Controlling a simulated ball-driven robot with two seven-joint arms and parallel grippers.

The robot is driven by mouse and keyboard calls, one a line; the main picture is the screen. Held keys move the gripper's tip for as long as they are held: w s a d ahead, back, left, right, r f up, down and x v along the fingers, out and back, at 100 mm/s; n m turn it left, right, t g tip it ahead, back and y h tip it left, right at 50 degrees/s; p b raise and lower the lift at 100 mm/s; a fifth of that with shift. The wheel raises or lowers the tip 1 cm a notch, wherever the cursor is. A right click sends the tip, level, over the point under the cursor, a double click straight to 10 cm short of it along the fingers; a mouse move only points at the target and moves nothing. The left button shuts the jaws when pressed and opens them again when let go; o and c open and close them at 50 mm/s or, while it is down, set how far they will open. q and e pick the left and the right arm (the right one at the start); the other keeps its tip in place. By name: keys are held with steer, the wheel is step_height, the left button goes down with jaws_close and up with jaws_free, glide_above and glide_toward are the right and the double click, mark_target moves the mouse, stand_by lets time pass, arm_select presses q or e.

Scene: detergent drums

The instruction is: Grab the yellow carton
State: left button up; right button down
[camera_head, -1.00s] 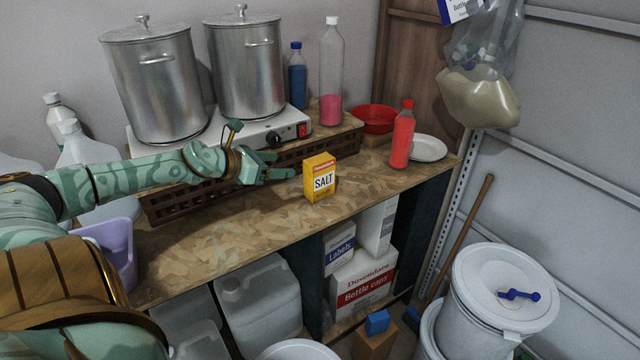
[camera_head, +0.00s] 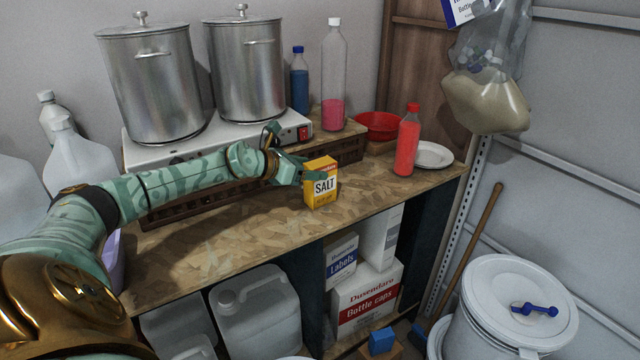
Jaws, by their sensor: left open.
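The yellow carton (camera_head: 321,187), labelled SALT, stands upright on the wooden worktop (camera_head: 220,240). My left gripper (camera_head: 312,172) comes in from the left and is open at the carton. One finger shows in front of the carton's upper left face; the other finger is hard to make out, partly hidden behind the carton. I cannot tell whether the fingers touch it. My right gripper is not in view.
A hotplate (camera_head: 180,152) with two steel pots (camera_head: 150,85) stands behind my arm on a brown crate. A red bottle (camera_head: 407,145), a white plate (camera_head: 434,155) and a red bowl (camera_head: 377,126) are to the right. The worktop in front of the carton is clear.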

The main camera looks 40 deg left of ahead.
mark_target(320, 166)
arm_select(q)
steer(key=x, duration=0.4)
steer(key=shift+w+r, duration=0.1)
steer(key=shift+r, duration=0.05)
steer(key=c, duration=1.3)
steer(key=shift+o, duration=0.2)
steer(key=shift+r, duration=0.15)
